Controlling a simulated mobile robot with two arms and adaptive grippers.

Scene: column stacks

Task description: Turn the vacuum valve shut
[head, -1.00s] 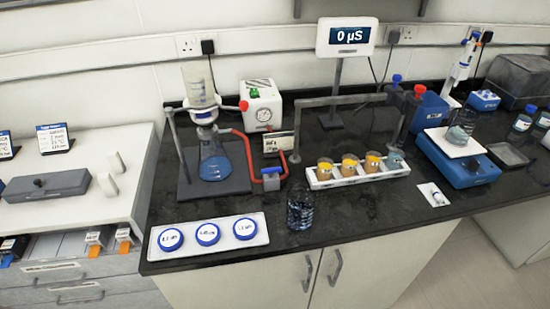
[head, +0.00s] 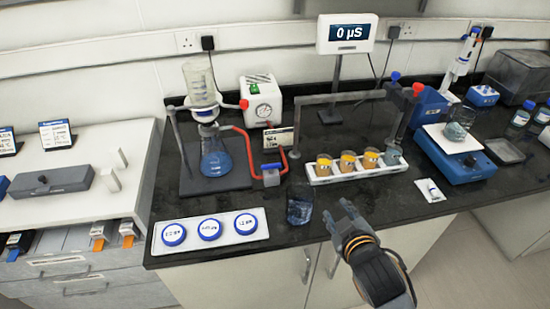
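The vacuum valve (head: 271,175) is a small grey block with a blue handle on the red tubing, right of the filter flask. Its handle looks to lie level across the top; whether it is open is too small to tell. The filter flask (head: 215,163) holds blue liquid under a clear funnel (head: 201,85). The white vacuum pump (head: 263,101) with a round gauge stands behind. My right gripper (head: 338,213) is over the counter's front edge, right of and nearer than the valve. Its fingers are apart and empty. My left gripper is out of view.
A white rack (head: 350,176) of several amber-filled cups is behind the gripper. A white tray (head: 205,247) with three blue-rimmed dishes lies at front left.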

